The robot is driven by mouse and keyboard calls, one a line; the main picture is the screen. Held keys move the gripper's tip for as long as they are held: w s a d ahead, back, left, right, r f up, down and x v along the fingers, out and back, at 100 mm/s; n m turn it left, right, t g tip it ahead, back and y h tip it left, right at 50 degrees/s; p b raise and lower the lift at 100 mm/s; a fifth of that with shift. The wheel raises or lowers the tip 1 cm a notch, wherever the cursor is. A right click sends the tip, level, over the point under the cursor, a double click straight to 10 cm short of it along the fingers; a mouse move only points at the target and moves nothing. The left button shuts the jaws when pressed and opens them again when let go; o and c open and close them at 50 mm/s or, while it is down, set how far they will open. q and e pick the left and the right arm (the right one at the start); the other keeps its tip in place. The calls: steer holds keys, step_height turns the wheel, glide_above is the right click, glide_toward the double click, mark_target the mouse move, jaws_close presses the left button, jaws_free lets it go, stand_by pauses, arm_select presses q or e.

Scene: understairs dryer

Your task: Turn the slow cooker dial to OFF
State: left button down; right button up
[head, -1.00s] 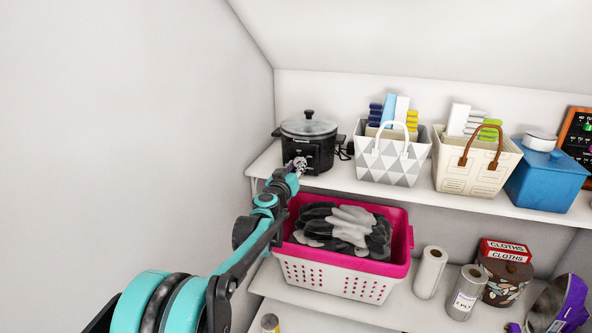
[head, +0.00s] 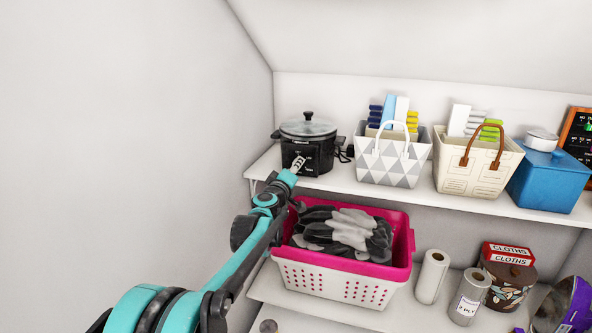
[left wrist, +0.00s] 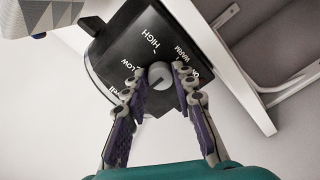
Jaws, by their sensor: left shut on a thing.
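The black slow cooker (head: 318,158) with a glass lid stands at the left end of the upper shelf. In the left wrist view its front panel (left wrist: 125,60) shows the words HIGH, WARM and LOW, partly another label, around a grey dial (left wrist: 160,75). My left gripper (left wrist: 160,82) has its fingertips on either side of the dial and is shut on it. In the head view my left gripper (head: 298,164) reaches the cooker's front and hides the dial. My right gripper is not in view.
A grey-and-white patterned basket (head: 372,163) and a cream basket (head: 455,175) stand right of the cooker, then a blue box (head: 550,180). Below, a pink-and-white laundry basket (head: 335,280) sits close to my left arm. The left wall is bare.

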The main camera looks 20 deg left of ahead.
arm_select(q)
steer(key=shift+n, duration=0.3)
steer(key=c, duration=1.2)
jaws_free()
steer(key=shift+a, duration=0.1)
steer(key=shift+s, duration=0.1)
steer(key=s, duration=1.2)
steer(key=shift+a, duration=0.2)
